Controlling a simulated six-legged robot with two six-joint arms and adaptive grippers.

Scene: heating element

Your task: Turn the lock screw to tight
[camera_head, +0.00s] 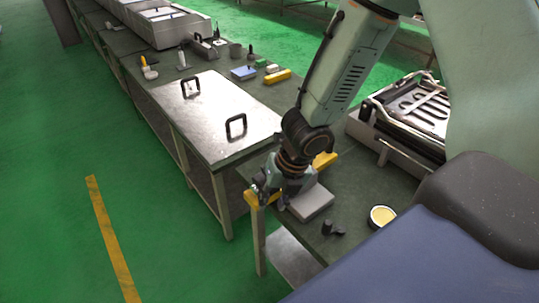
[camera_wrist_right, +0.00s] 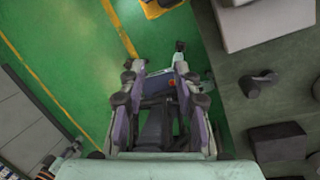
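My right gripper (camera_head: 262,190) hangs at the table's front left corner, beside a pale grey block (camera_head: 312,203). In the right wrist view its two fingers (camera_wrist_right: 157,62) stand apart with green floor showing between them, and nothing is held. I cannot pick out the lock screw for certain in either view. A small black knob-like piece (camera_head: 333,229) lies on the table in front of the grey block; a similar dark piece (camera_wrist_right: 258,83) shows right of the fingers in the wrist view, apart from them. My left gripper is out of view.
A metal-framed unit (camera_head: 410,108) stands on the table at the right. A yellow piece (camera_head: 252,197) is at the table corner, close to my gripper. A round yellow-topped container (camera_head: 382,216) stands near the front. A metal plate with black handles (camera_head: 215,118) lies beyond.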

